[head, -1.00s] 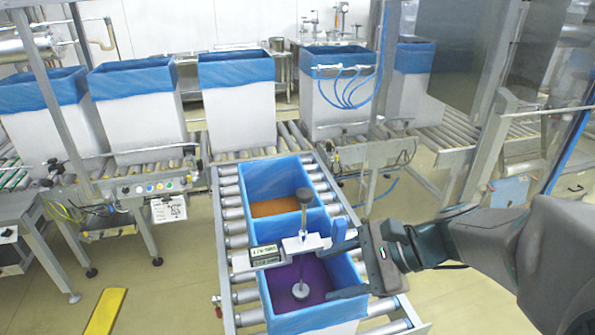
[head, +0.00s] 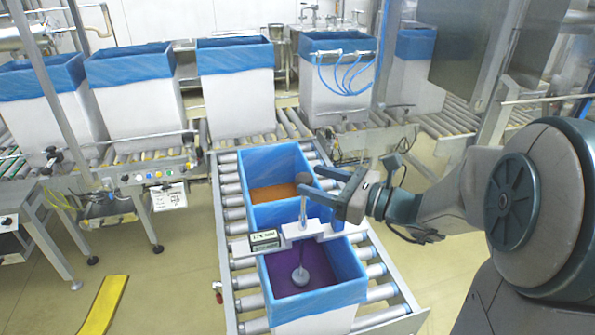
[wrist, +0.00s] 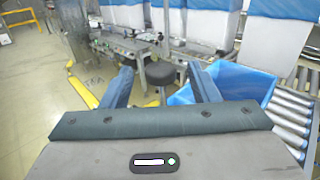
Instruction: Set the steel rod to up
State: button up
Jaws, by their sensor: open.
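The steel rod (head: 302,211) stands upright through a white bracket (head: 312,229) over the front blue-lined box (head: 315,302). It has a dark round knob at its top (head: 304,178) and a pale disc (head: 300,275) at its foot, down in the box by the purple contents. I cannot tell whether the disc touches them. My gripper (head: 309,178) is open at knob height, reaching in from the right. In the wrist view the knob (wrist: 160,73) lies between the spread blue fingers (wrist: 160,70), with gaps on both sides. I see no contact.
A small display unit (head: 265,240) sits at the bracket's left. A second blue-lined box (head: 273,162) with orange contents stands just behind on the roller conveyor (head: 232,213). Several lined boxes stand along the back conveyor. Floor at the left is open, with a yellow bar (head: 103,305).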

aim_at(297, 174)
jog(key=x, duration=0.5)
